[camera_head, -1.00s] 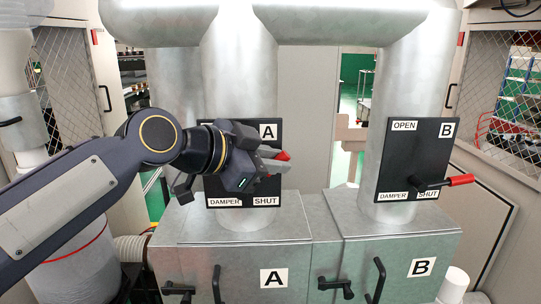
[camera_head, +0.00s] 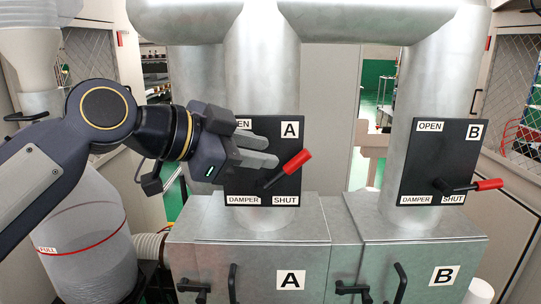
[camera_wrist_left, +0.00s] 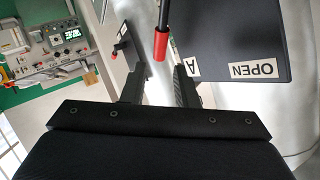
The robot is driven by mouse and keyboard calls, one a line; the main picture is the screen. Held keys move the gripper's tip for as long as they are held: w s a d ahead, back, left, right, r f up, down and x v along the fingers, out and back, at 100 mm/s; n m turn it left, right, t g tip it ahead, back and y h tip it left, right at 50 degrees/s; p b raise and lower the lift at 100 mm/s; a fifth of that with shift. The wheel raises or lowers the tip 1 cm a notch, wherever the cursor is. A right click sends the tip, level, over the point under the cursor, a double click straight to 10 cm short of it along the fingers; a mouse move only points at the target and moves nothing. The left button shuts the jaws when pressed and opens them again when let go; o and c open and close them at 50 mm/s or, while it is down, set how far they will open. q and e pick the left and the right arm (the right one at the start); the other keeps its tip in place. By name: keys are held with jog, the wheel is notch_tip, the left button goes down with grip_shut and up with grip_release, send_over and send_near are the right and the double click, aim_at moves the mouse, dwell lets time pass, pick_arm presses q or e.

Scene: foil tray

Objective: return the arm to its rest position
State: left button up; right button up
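My left gripper (camera_head: 273,152) is open, its two grey fingers apart with nothing between them, in front of damper panel A (camera_head: 262,128). My left arm is still stretched out from the left. My right gripper is not in view.
Damper panel B (camera_head: 437,150) stands to the right, its red handle (camera_head: 488,184) pointing right and slightly up. Metal cabinets A (camera_head: 250,262) and B (camera_head: 415,262) with black latches stand below.

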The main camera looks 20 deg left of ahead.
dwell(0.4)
pick_arm(q)
jog(key=s+a+f+n+g+y, duration=0.1)
jog(key=s+f+n, duration=0.4)
jog(key=f, duration=0.6)
jog(key=s+a+f+n+g+y, duration=0.2)
jog(key=s+f+n, duration=0.3)
jog(key=f, duration=0.7)
jog(key=s+a+f+n+g+y, duration=0.1)
jog(key=s+f+n, duration=0.3)
jog(key=f, duration=0.8)
jog(key=s+a+g, duration=0.1)
jog(key=s, duration=0.1)
jog(key=shift+s+n+y, duration=0.4)
jog(key=shift+a, duration=0.1)
